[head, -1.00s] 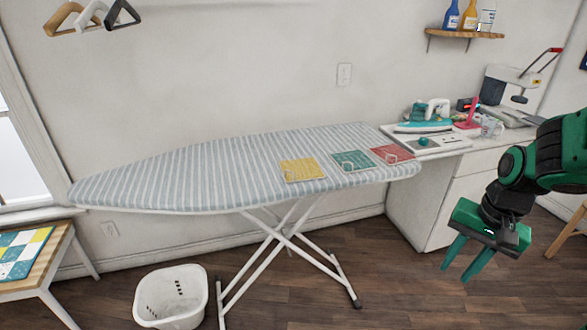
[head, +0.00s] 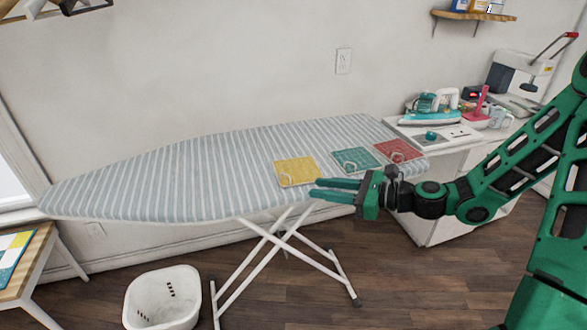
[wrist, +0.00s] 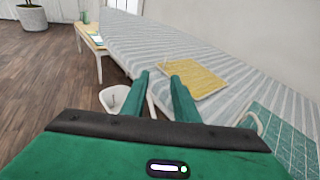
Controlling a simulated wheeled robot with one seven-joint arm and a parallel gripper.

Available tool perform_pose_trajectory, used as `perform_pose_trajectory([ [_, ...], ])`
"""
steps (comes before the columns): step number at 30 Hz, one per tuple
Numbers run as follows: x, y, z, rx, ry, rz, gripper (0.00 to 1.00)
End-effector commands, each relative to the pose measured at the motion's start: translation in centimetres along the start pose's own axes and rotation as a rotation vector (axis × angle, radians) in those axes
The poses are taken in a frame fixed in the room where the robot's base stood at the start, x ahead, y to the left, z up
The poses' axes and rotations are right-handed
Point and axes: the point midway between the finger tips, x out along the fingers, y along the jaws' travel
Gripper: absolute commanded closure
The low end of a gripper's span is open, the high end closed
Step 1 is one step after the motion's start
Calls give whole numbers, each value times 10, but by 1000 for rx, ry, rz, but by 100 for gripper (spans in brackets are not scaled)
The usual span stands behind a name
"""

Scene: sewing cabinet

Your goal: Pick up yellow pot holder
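The yellow pot holder (head: 296,172) lies flat on the striped ironing board (head: 150,180), near its front edge. It also shows in the wrist view (wrist: 197,78), just beyond my fingertips. My gripper (head: 316,189) is open and empty, with its fingers pointing left at the board's front edge, just right of and nearer than the yellow pot holder. In the wrist view the two fingers (wrist: 160,76) stand apart with nothing between them.
A green pot holder (head: 356,160) and a red pot holder (head: 399,150) lie to the right of the yellow one. A white basket (head: 163,298) stands on the floor. An iron (head: 432,108) stands on the white cabinet at right. The board's left part is clear.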

Motion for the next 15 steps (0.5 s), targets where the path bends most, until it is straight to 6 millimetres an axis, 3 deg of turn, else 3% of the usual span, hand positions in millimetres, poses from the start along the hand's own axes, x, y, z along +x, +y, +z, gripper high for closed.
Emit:
perform_pose_trajectory([
  [5,10,-6,13,84,-62,-24,73],
  [15,61,-2,18,85,-66,-14,73],
])
